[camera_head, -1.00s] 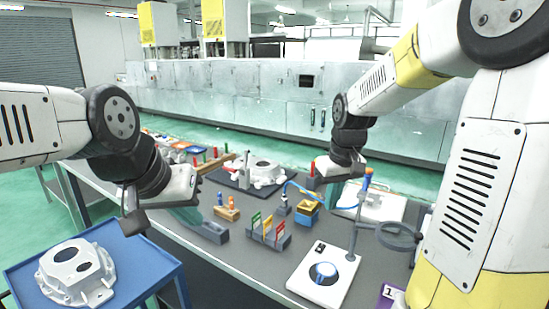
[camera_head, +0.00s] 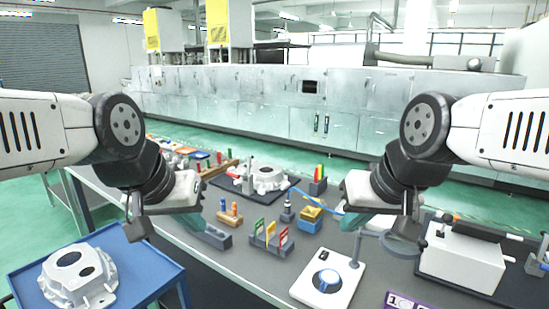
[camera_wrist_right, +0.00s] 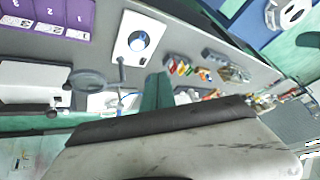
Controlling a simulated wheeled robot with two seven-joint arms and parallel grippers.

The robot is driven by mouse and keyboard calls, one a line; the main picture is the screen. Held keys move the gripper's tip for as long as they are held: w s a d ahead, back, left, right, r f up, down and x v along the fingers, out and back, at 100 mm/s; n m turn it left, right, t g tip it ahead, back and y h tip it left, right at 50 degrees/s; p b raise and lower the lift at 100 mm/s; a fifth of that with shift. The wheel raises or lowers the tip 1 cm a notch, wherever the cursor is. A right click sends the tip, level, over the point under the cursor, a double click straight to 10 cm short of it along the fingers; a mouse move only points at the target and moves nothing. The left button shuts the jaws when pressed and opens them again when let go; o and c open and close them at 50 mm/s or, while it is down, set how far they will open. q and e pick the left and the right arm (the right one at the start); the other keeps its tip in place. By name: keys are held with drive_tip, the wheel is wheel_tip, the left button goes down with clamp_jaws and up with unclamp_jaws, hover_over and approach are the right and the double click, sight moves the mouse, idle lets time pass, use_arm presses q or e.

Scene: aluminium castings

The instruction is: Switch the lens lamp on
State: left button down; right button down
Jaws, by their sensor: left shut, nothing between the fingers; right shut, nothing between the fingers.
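The lens lamp has a flat white base (camera_head: 312,287) at the front right of the bench. A small dark switch (camera_head: 323,256) sits at the base's far edge, and a round blue-and-white disc (camera_head: 326,280) lies on it. A grey post carries the ring-shaped lens head (camera_head: 398,244) to the right. The base also shows in the right wrist view (camera_wrist_right: 128,51). My right gripper (camera_head: 354,222) is shut and empty, above and beyond the base, apart from it. My left gripper (camera_head: 190,222) is shut and empty over the bench's left part. Whether the lamp is lit, I cannot tell.
A white box (camera_head: 462,262) stands right of the lens head. A holder with coloured tags (camera_head: 270,240), a yellow block (camera_head: 311,214) and a casting on a dark mat (camera_head: 262,178) are on the bench. A blue cart (camera_head: 140,270) with another casting (camera_head: 75,275) is at left.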

drive_tip(key=w, duration=0.1)
drive_tip(key=m+g+h, duration=0.2)
drive_tip(key=m+g, duration=0.4)
drive_tip(key=m, duration=0.1)
hover_over(322, 256)
wheel_tip(322, 256, down, 12)
wheel_tip(322, 256, down, 14)
